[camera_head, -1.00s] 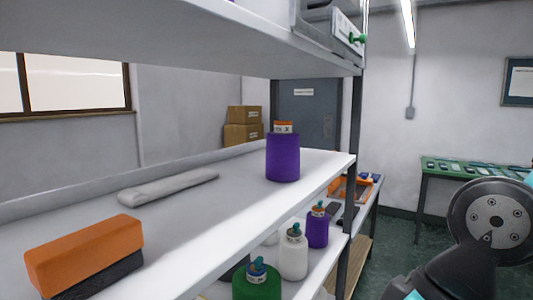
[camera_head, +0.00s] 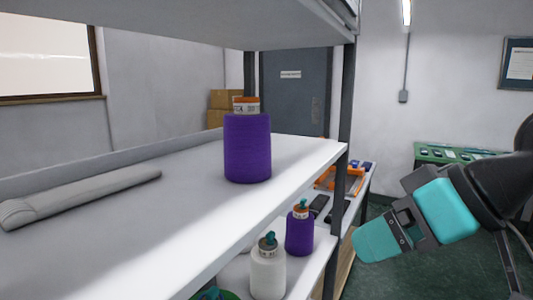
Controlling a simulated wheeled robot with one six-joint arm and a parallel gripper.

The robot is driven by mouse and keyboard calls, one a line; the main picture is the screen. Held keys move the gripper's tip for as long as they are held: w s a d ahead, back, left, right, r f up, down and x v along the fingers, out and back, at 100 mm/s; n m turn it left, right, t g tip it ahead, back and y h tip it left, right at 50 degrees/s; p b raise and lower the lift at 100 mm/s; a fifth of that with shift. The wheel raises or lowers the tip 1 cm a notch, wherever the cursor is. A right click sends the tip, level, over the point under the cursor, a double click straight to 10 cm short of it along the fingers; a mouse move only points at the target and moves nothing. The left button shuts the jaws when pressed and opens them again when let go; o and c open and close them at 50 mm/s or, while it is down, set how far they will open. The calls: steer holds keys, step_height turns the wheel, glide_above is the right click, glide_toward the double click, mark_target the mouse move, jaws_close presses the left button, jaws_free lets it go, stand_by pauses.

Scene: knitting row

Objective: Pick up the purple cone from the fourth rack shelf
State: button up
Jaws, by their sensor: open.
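A purple cone (camera_head: 248,148) with an orange and white top stands upright on the white rack shelf (camera_head: 130,235), near its right end. A second, smaller-looking purple cone (camera_head: 299,234) with a teal tip stands on the shelf below, beside a white cone (camera_head: 268,268). My gripper (camera_head: 374,243), teal and dark grey, is at the right, outside the rack post and apart from both purple cones. It holds nothing that I can see. It is seen from the side, so the gap between its fingers is hard to make out.
A long grey object (camera_head: 85,195) lies on the shelf left of the cone. A dark rack post (camera_head: 346,95) stands between cone and gripper. Another shelf (camera_head: 180,22) hangs above. A bench with orange items (camera_head: 350,180) stands behind the rack.

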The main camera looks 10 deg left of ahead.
steer(key=w+a+r+n+t+y+b, duration=0.25)
steer(key=w+a+r+y, duration=0.2)
steer(key=w+r, duration=0.35)
steer(key=t+y, duration=0.3)
glide_toward(256, 101)
steer(key=shift+n+g, duration=0.25)
steer(key=p+x, duration=0.1)
steer(key=x, duration=0.1)
steer(key=p+x, duration=0.4)
steer(key=shift+d+r, duration=0.1)
steer(key=shift+r, duration=0.25)
steer(key=p+x, duration=0.1)
steer(key=x, duration=0.1)
steer(key=p+x, duration=0.3)
steer(key=shift+w+a+f, duration=0.2)
steer(key=shift+a+f, duration=0.05)
steer(key=shift+f, duration=0.15)
steer(key=c, duration=1.3)
steer(key=shift+c, duration=1)
steer(key=shift+r, duration=0.15)
